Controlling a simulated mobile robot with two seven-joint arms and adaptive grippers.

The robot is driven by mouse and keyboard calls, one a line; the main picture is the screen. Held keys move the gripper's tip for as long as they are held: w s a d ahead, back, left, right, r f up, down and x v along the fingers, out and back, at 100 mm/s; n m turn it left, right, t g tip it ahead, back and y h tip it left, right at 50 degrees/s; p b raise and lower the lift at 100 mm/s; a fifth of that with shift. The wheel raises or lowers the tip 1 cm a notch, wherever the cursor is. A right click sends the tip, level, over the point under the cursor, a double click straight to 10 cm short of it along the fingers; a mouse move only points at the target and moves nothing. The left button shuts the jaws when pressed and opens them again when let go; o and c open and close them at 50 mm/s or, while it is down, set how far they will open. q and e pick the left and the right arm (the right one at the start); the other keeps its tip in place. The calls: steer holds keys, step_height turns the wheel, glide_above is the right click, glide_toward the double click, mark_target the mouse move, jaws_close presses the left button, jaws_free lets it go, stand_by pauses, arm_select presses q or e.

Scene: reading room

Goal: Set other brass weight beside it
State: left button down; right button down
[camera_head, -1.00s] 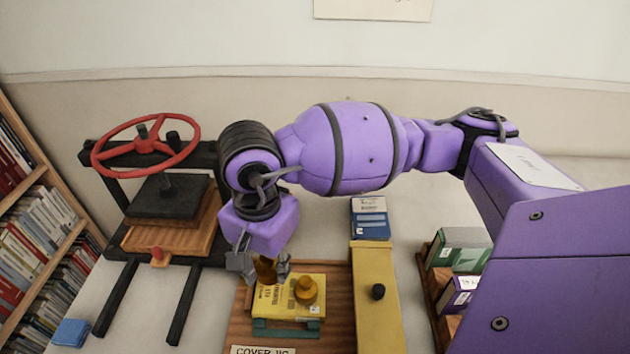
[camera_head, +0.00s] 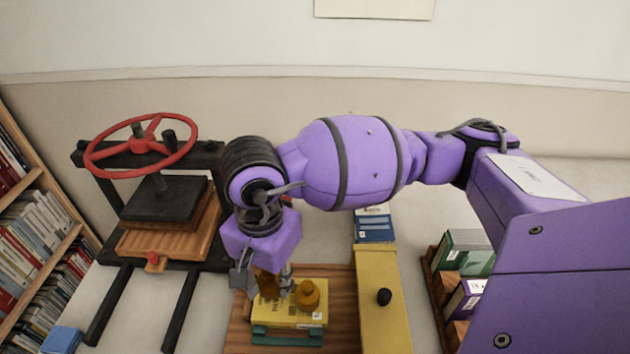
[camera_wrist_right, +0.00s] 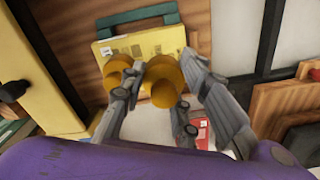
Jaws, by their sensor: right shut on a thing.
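My right gripper (camera_head: 262,284) is shut on a brass weight (camera_head: 267,285), low over the left part of a yellow book (camera_head: 300,318). The other brass weight (camera_head: 308,294) stands upright on the book, just to the right of the held one. In the right wrist view the held weight (camera_wrist_right: 163,84) sits between my fingers, and the standing weight (camera_wrist_right: 116,70) is close on its left, partly behind a finger. I cannot tell whether the held weight touches the book (camera_wrist_right: 152,43). My left gripper is not in view.
The book lies on a green support (camera_head: 285,337) on a wooden board (camera_head: 343,310). A yellow bar with a black knob (camera_head: 378,285) lies to the right. A press with a red wheel (camera_head: 140,146) stands at the left. Books in a rack (camera_head: 465,253) stand at the right.

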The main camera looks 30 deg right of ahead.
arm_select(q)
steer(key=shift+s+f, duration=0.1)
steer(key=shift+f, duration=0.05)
arm_select(e)
steer(key=shift+r, duration=0.15)
stand_by(0.4)
arm_select(q)
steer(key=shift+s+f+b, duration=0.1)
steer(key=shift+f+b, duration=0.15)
steer(key=shift+b, duration=0.05)
arm_select(e)
steer(key=shift+f, duration=0.25)
